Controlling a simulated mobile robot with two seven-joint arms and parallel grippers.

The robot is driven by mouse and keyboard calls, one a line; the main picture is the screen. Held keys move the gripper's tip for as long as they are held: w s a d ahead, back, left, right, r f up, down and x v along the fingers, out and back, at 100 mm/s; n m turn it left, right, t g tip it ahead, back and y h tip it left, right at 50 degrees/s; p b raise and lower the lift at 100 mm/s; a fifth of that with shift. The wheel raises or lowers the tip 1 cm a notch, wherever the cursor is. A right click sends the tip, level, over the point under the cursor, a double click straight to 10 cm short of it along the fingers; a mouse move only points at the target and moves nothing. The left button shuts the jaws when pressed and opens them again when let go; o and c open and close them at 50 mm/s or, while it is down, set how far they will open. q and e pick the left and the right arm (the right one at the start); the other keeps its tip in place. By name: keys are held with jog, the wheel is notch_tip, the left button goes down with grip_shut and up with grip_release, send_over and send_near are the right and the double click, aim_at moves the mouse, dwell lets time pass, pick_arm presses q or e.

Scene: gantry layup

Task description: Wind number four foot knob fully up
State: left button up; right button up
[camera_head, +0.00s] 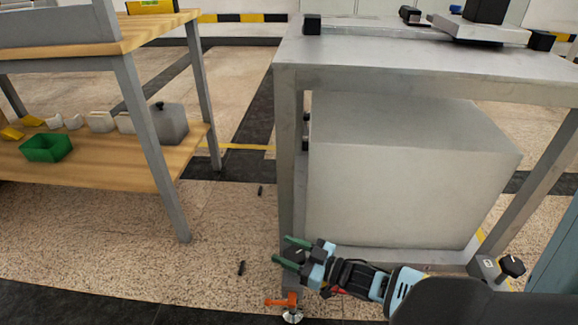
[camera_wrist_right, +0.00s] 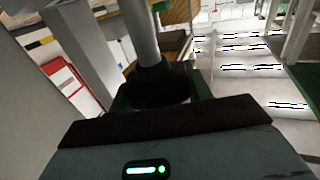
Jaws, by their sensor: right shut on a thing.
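My right gripper (camera_head: 291,253) is low at the front left leg of the grey metal table (camera_head: 400,66), with its green fingers around a dark knob. In the right wrist view the black knob (camera_wrist_right: 160,86) sits between the green fingers, with a grey post rising behind it, and the gripper is shut on it. No number on the knob can be read. Below the gripper, a foot (camera_head: 292,317) with an orange piece (camera_head: 282,302) stands on the floor. Another black knob (camera_head: 511,265) sits on a bracket at the right leg. My left gripper is not in view.
A large grey box (camera_head: 405,175) fills the space under the table. A wooden bench (camera_head: 110,172) with a green bin (camera_head: 46,148) on its lower shelf stands at the left. Small dark pieces (camera_head: 241,268) lie on the floor between them.

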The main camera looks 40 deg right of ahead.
dwell(0.4)
jog(key=o, duration=1)
jog(key=p+v, duration=0.2)
jog(key=v, duration=0.5)
jog(key=shift+s+d, duration=0.1)
jog(key=shift+s, duration=0.25)
